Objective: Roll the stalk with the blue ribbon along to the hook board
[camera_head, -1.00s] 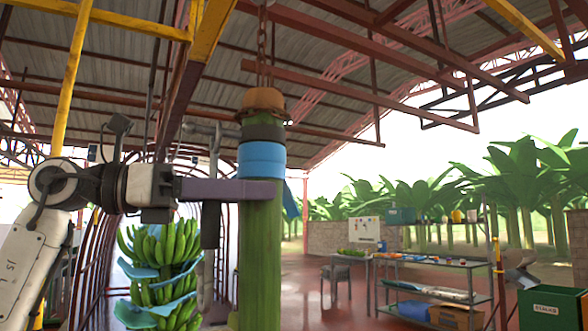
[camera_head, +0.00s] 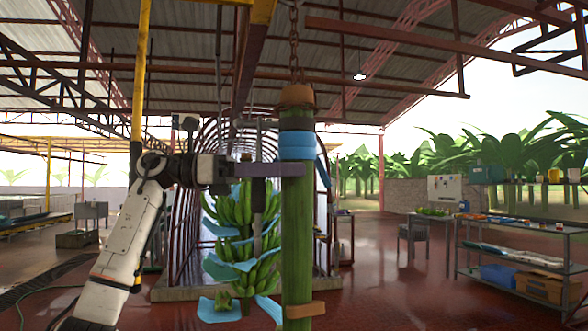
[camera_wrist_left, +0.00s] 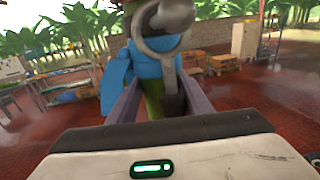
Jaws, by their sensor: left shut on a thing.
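The green stalk (camera_head: 296,220) hangs upright from a chain (camera_head: 294,45) with a brown cap at its top. A blue ribbon (camera_head: 297,147) wraps its upper part, below a dark band. My left gripper (camera_head: 285,170) is shut on the stalk just under the ribbon. In the left wrist view, the purple fingers (camera_wrist_left: 152,105) lie on both sides of the stalk, with the blue ribbon (camera_wrist_left: 152,68) above. A grey ring and rod partly cover the stalk there. I cannot pick out the hook board for certain. My right gripper is out of view.
A banana bunch (camera_head: 240,215) with blue sheets hangs close behind, left of the stalk. An arched frame (camera_head: 185,240) stands behind it. A metal shelf (camera_head: 520,225) with boxes stands at the right.

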